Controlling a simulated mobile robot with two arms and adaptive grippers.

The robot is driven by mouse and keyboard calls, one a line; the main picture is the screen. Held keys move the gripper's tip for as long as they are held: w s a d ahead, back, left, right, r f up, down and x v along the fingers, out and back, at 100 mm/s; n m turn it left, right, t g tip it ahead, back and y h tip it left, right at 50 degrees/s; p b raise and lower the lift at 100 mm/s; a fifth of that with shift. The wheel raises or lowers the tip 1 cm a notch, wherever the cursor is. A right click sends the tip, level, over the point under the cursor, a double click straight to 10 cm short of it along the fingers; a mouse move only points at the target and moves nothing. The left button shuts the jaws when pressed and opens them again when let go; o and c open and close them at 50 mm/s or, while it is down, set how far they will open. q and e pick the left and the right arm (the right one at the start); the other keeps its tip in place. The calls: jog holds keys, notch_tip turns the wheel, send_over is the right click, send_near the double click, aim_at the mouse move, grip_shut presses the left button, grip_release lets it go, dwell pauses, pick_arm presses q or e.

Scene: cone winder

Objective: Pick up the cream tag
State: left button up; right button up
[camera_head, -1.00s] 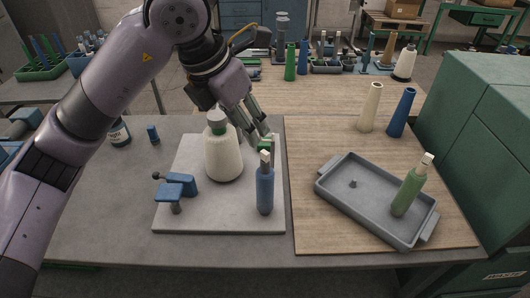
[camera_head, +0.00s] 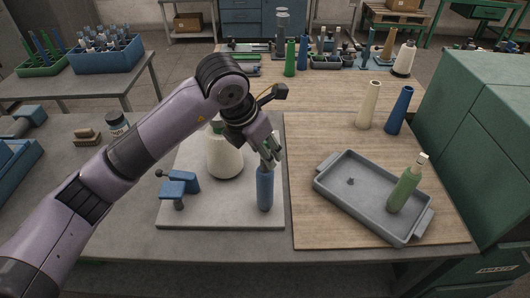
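My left gripper (camera_head: 270,159) is right at the top of a blue bobbin (camera_head: 265,190), which stands upright on the pale grey board (camera_head: 232,215). Its fingers cover that top, and I cannot tell whether they are closed on anything. The pale piece seen earlier on the blue bobbin is mostly hidden by the fingers. A green bobbin (camera_head: 404,190) leans in the grey tray (camera_head: 336,198) with a cream piece (camera_head: 422,160) at its top; I cannot tell whether this is the cream tag. My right gripper is not in view.
A cream yarn cone (camera_head: 225,158) stands just left of the gripper, with a blue clamp (camera_head: 180,185) before it. A cream cone (camera_head: 370,105) and a blue cone (camera_head: 399,110) stand behind the tray. Bare wood lies between the board and tray.

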pick_arm(q)
jog(key=shift+c, duration=0.5)
jog(key=c, duration=0.7)
jog(key=shift+r, duration=0.1)
notch_tip(320, 180, up, 23)
dwell(0.4)
